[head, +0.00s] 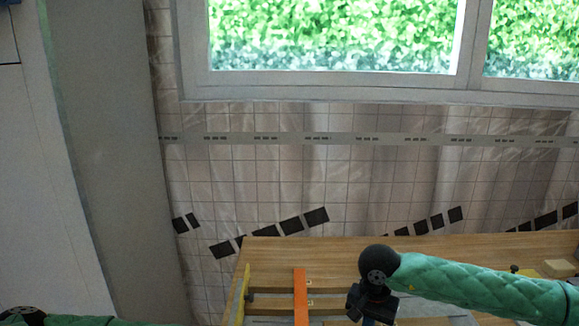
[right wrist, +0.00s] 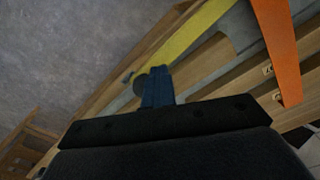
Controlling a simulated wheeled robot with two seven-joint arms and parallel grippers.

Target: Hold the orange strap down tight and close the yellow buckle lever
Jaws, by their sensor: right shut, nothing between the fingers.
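The orange strap (head: 300,297) runs front to back over the wooden table in the head view. It also shows at the top right of the right wrist view (right wrist: 279,45). The long yellow lever (head: 242,296) is left of the strap, near the table's left edge. In the right wrist view the yellow lever (right wrist: 195,34) reaches down to my blue fingertips. My right gripper (right wrist: 158,84) is shut and empty, and its tips overlap the lever's lower end; I cannot tell whether they touch. My left gripper is out of view.
The wooden table (head: 420,245) stands before a tiled wall under a window (head: 330,35). A small wooden block (head: 560,268) lies at the table's right. A dark round knob (right wrist: 140,85) is beside the lever's end. The table's back strip is clear.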

